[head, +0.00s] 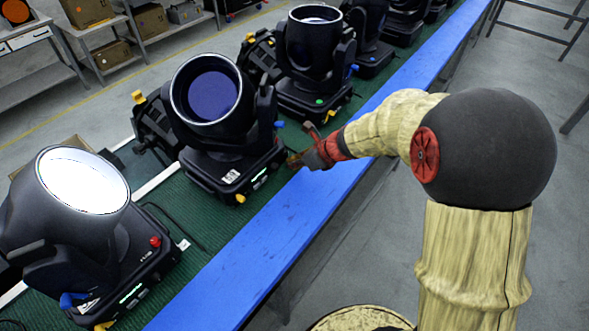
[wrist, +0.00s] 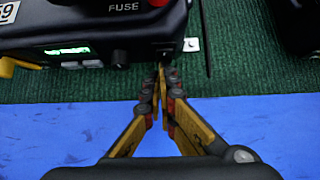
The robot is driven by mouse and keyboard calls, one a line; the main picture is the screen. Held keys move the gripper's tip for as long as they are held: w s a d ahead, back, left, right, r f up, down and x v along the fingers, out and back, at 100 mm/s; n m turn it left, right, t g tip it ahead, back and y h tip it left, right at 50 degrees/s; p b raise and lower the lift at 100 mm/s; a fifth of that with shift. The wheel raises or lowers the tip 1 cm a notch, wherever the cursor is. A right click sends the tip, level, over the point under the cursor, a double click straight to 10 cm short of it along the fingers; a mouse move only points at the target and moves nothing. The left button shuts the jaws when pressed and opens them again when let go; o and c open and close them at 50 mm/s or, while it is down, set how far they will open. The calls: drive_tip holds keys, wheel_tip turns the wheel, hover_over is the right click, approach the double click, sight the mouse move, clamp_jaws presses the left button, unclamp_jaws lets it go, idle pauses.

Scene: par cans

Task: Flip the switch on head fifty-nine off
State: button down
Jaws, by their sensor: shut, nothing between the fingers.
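A black moving-head light (head: 235,165) with a dark blue lens stands on the green belt, its base toward me. In the wrist view its base front (wrist: 90,25) shows a label (wrist: 8,12) partly cut off, ending in 59. That front carries a lit green display (wrist: 68,50), pale buttons, a black knob (wrist: 120,58) and the word FUSE. A small dark part, perhaps the switch (wrist: 165,47), sits at the lower right of the front; its position is unclear. My gripper (head: 294,162) is shut and empty. Its fingertips (wrist: 161,72) are just below that part; contact cannot be told.
A second light (head: 75,200) with a glowing white lens stands at the lower left, with a red button (head: 155,241). Another light (head: 313,60) stands behind the middle one. A blue rail (head: 255,245) edges the green belt (head: 210,215). Grey floor lies right of it.

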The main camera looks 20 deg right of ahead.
drive_tip(key=shift+f+t+y+b, duration=0.35)
drive_tip(key=shift+t+y+b, duration=0.25)
drive_tip(key=shift+b, duration=1.7)
drive_tip(key=shift+w+a, duration=0.1)
drive_tip(key=shift+a, duration=0.05)
